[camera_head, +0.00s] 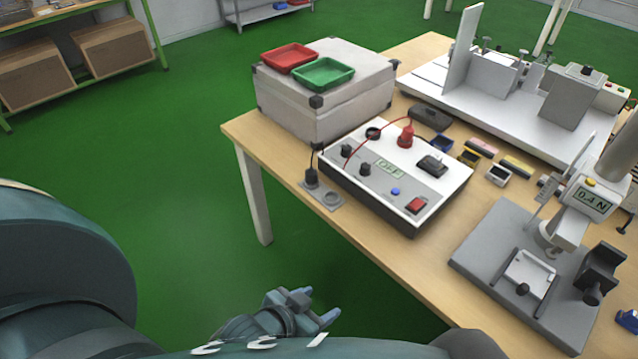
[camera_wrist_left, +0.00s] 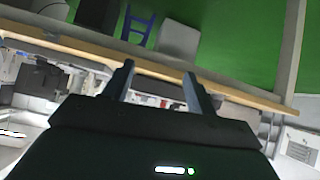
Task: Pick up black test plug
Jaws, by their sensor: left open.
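The black test plug (camera_head: 311,177) stands upright at the left edge of the table, on a small grey holder (camera_head: 322,193), with a black cord rising from it. A red plug (camera_head: 405,135) with a red cord sits on the white and grey tester box (camera_head: 421,185). My left gripper (camera_head: 318,306) is open and empty, over the floor in front of the table, well below the black plug in the head view. Its two fingers (camera_wrist_left: 158,86) stand apart in the left wrist view, where I cannot make out the plug. My right gripper is not in view.
A grey case (camera_head: 340,118) with red (camera_head: 289,57) and green (camera_head: 323,73) trays stands behind the plug. A force test stand (camera_head: 515,262) is on the right. The wooden table's front edge (camera_head: 335,232) lies between gripper and plug. Green floor at left is clear.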

